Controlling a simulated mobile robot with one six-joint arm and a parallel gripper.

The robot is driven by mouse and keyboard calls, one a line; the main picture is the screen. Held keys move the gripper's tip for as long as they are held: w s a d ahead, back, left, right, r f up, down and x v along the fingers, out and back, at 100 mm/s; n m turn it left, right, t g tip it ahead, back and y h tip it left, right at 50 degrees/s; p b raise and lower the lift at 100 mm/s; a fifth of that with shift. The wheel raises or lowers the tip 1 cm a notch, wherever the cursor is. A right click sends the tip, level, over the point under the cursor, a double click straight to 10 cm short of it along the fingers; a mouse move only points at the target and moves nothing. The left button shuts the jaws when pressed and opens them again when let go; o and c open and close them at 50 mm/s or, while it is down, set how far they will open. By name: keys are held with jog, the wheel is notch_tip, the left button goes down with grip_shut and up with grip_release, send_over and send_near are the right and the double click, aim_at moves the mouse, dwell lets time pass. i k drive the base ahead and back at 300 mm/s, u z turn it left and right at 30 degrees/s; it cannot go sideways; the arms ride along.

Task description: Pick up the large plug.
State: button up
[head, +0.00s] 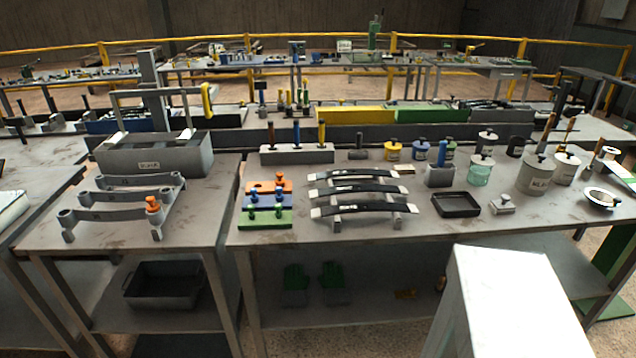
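Several plugs are in view, and I cannot tell for certain which one is the large plug. An orange plug (153,204) sits on the front right end of the lowest leaf spring (105,215) on the left table. Another orange plug (280,181) stands on an orange plate (262,188) on the middle table. Small blue plugs (251,196) stand on the blue plate (264,203) in front of it. Small green plugs (251,214) stand on the green plate (266,223) nearest the table's front edge. My gripper is not in view.
Dark leaf springs (360,210) lie right of the plates. A grey bin (150,155) stands behind the left springs. A black tray (456,204), lidded cans (536,175) and a round dish (602,198) stand farther right. A gap separates the two tables. The middle table's front right is clear.

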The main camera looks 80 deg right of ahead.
aim_at(280, 182)
jog(key=z, duration=0.2)
jog(key=k, duration=0.65)
jog(key=z, duration=0.65)
jog(key=k, duration=0.95)
jog(key=u, duration=0.15)
jog(key=i, duration=0.9)
jog(key=z, duration=0.05)
